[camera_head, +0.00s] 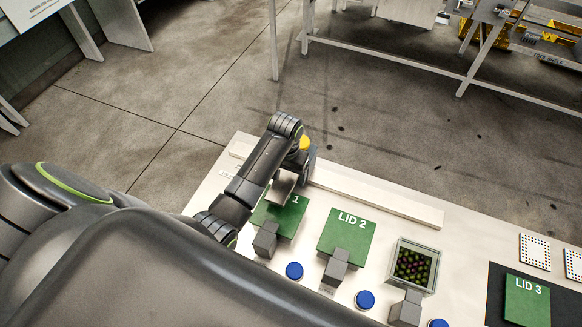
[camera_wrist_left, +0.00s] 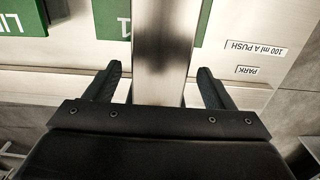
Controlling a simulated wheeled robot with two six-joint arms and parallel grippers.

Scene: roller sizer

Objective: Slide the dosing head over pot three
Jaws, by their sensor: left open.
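The dosing head (camera_head: 283,188) shows in the head view as a pale metal block beside the lid marked 1 (camera_head: 290,220), at the rail's left part. In the left wrist view it is a broad metal bar (camera_wrist_left: 167,35). My left gripper (camera_head: 307,163) is over the rail. In the left wrist view its fingers (camera_wrist_left: 160,75) stand open on either side of the bar; contact cannot be told. Pot three appears to be the open square pot (camera_head: 414,265) holding dark green and reddish round pieces, right of LID 2 (camera_head: 346,237). My right gripper is not in view.
A pale rail (camera_head: 385,203) runs along the table's back. Grey blocks (camera_head: 336,267) and blue buttons (camera_head: 365,299) line the front. LID 3 (camera_head: 527,300) lies on a dark mat at right, near white perforated plates (camera_head: 534,251). PARK (camera_wrist_left: 245,71) is marked on the table.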

